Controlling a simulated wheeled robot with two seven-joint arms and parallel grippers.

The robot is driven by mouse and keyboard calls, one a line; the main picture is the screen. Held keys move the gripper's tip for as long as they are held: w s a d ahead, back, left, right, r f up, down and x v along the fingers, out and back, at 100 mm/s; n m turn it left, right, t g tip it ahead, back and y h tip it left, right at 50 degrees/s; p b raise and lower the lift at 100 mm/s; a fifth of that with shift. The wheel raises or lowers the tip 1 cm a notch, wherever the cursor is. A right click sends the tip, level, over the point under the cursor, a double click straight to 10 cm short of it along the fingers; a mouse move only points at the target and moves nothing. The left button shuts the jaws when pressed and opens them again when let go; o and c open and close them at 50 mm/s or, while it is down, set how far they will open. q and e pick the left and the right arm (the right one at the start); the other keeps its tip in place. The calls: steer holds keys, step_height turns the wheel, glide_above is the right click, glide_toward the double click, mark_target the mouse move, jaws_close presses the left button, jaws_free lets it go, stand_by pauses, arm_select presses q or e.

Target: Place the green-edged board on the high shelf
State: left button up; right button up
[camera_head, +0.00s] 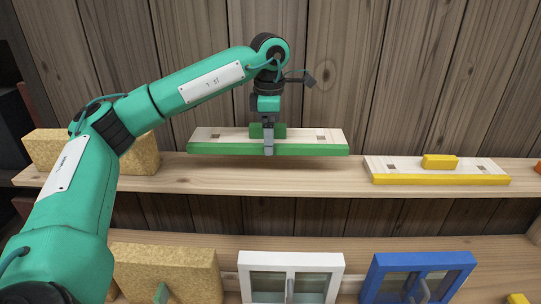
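The green-edged board (215,149) is pale wood with a green front edge and a green block-like handle (280,131) on top. It is level over the upper shelf (230,179), towards the wall. A shadow lies on the shelf below it; whether it touches the shelf is hard to tell. My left gripper (268,147) points down at the middle of the board, with a finger in front of the handle. It appears shut on the handle; the far finger is hidden. My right gripper is not in view.
A yellow-edged board (438,179) lies on the upper shelf at the right. A tan rough block (45,150) stands at the left. The lower shelf holds another tan block (170,270), a white frame (290,262) and a blue frame (420,262). A plank wall (335,70) closes the back.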

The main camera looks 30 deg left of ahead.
mark_target(269, 170)
arm_select(q)
step_height(269, 170, down, 4)
steer(key=shift+p, duration=0.55)
step_height(269, 170, down, 3)
steer(key=shift+f+p, duration=0.1)
steer(key=shift+p, duration=0.55)
steer(key=shift+a+f, duration=0.1)
steer(key=shift+f, duration=0.2)
steer(key=o, duration=1.1)
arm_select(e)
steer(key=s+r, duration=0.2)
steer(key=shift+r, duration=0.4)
